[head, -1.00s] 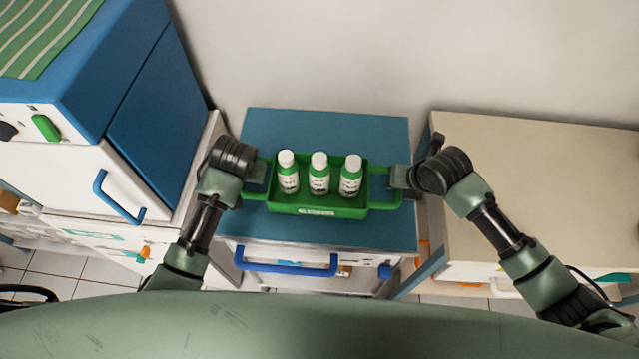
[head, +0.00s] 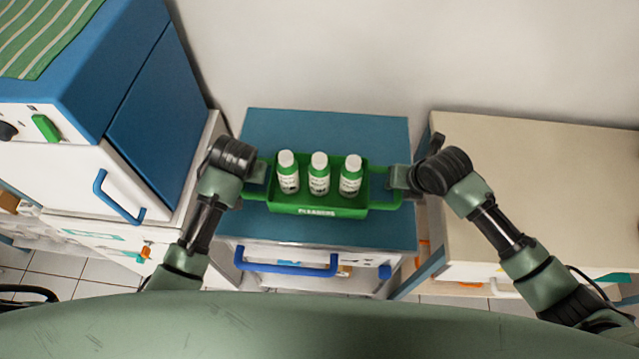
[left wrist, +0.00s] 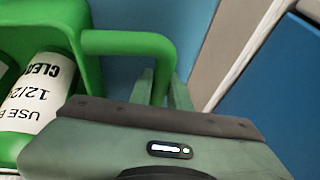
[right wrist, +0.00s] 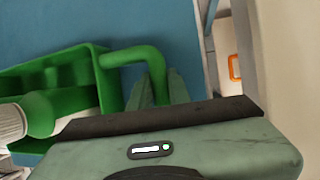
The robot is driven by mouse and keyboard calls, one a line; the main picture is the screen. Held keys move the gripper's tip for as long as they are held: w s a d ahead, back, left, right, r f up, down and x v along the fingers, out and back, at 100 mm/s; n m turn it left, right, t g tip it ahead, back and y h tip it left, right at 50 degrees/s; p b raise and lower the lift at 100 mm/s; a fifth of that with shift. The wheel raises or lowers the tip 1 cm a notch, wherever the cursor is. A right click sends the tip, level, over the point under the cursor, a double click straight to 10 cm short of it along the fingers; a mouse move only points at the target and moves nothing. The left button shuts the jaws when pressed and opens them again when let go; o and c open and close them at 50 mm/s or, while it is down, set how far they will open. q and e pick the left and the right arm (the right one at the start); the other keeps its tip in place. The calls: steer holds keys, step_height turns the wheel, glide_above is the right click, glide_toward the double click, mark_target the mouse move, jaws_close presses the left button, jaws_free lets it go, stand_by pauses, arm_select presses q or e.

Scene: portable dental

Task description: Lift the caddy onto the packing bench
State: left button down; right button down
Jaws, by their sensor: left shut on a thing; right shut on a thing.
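The green caddy (head: 320,210) holds three white-capped bottles (head: 319,175) standing upright in a row. It is over the blue-topped cabinet (head: 325,125); whether it touches that top I cannot tell. My left gripper (head: 258,180) is shut on the caddy's left handle, which also shows in the left wrist view (left wrist: 125,43). My right gripper (head: 398,185) is shut on the right handle, which also shows in the right wrist view (right wrist: 133,55). The fingertips are partly hidden behind the gripper bodies in the wrist views.
A beige-topped bench (head: 530,190) stands to the right, its top clear. A tall blue and white cabinet (head: 155,120) stands close on the left. A plain wall is behind. A blue drawer handle (head: 287,267) sticks out in front.

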arm_select(q)
steer(key=shift+w+r, duration=0.1)
steer(key=shift+r, duration=0.05)
arm_select(e)
steer(key=shift+w+r, duration=0.1)
steer(key=shift+r, duration=0.15)
